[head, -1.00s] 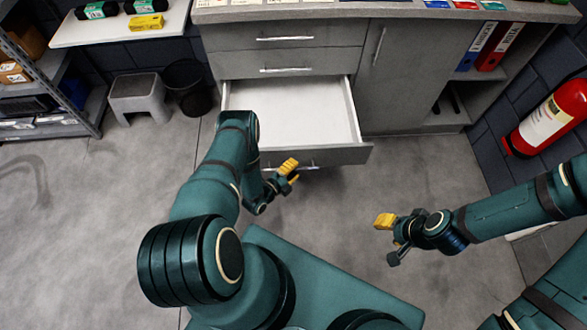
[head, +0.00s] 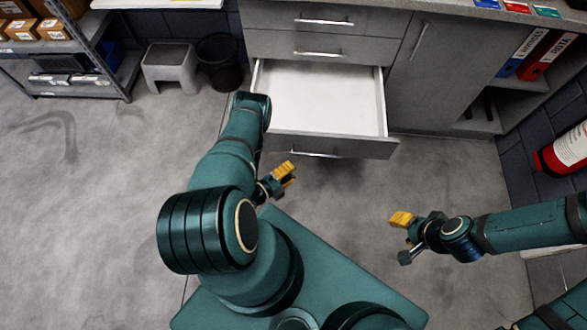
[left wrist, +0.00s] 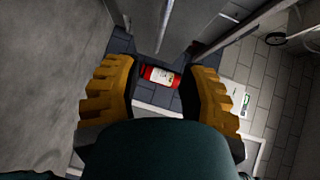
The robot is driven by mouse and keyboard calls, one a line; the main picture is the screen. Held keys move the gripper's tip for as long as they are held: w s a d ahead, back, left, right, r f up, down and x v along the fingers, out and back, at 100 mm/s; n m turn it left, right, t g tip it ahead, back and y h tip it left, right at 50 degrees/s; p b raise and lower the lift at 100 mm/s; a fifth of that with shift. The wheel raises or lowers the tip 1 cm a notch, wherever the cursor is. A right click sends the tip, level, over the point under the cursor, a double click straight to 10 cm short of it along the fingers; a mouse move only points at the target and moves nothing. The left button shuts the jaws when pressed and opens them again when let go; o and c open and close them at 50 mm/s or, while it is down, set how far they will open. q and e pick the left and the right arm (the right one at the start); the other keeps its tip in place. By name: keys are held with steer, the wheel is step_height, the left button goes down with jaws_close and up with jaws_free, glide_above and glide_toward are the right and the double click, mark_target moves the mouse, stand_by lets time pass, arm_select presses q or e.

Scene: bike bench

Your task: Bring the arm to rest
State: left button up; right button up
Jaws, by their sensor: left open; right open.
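My left gripper (head: 286,172) is in front of the open bottom drawer (head: 325,95), to the lower left of its handle (head: 315,154) and apart from it. In the left wrist view its yellow fingers (left wrist: 165,92) are spread with nothing between them. My left arm is bent and covers part of the drawer's left side. The drawer is pulled out, and the part of its inside that shows is empty. My right gripper (head: 402,236) hangs over clear floor at the right, open and empty.
A metal shelf (head: 95,50) stands at the far left. A red fire extinguisher (head: 548,160) is at the right. The floor at left is clear.

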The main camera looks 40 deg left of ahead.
arm_select(q)
steer(key=shift+w, duration=0.1)
stand_by(0.4)
steer(key=w+d+r+n+g+y, duration=0.2)
steer(key=w+d+r+n+g, duration=0.5)
steer(key=n, duration=0.5)
steer(key=s+d+r+n+g+h, duration=0.1)
steer(key=s+d+r+n+g, duration=0.6)
steer(key=d+r, duration=0.4)
steer(key=s+r+n, duration=0.1)
steer(key=s+r, duration=0.1)
steer(key=shift+s+d+n+h, duration=0.3)
steer(key=shift+s+n+h, duration=0.1)
